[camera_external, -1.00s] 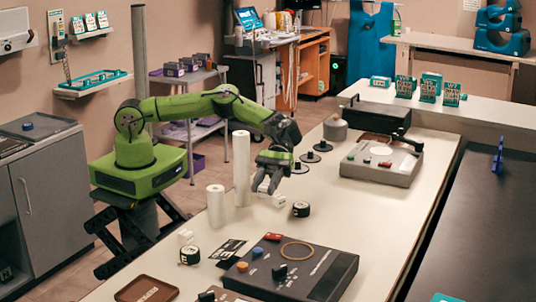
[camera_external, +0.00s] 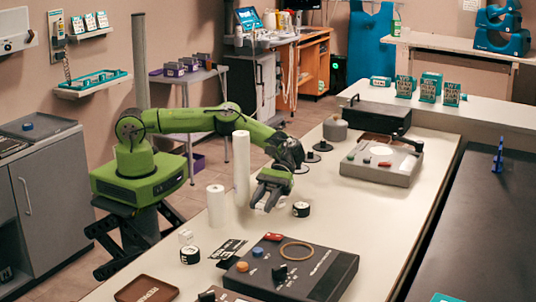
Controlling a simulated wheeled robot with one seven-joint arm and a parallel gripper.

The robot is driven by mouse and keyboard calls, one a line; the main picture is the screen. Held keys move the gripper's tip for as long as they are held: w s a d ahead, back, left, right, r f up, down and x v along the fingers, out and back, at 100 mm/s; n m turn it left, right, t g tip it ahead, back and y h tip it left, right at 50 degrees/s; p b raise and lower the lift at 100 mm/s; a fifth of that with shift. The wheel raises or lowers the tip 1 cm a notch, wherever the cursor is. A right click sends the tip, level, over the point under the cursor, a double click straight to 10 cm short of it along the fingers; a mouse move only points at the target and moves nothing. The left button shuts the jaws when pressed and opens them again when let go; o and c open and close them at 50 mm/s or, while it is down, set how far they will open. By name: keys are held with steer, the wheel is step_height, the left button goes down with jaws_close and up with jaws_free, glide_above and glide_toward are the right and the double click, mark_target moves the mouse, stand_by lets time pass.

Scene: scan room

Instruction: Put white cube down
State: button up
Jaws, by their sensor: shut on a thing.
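My gripper (camera_external: 266,204) points down, low over the pale table, right of the tall white roll. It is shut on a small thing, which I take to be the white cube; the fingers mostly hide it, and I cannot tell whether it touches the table. A small whitish block (camera_external: 282,202) shows just right of the fingers, partly hidden by the gripper. Another small white cube (camera_external: 186,237) sits farther left on the table, behind a black-and-white roll (camera_external: 190,256).
A tall white roll (camera_external: 242,168) and a shorter one (camera_external: 216,206) stand left of my gripper. A black tape roll (camera_external: 301,209) lies close on its right. A dark control box (camera_external: 325,262) is in front. The table (camera_external: 375,222) is clear farther right.

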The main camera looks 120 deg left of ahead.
steer(key=shift+f, duration=0.2)
steer(key=shift+f, duration=0.4)
steer(key=o, duration=1)
steer(key=shift+r, duration=0.7)
steer(key=p+v, duration=0.2)
steer(key=v, duration=1)
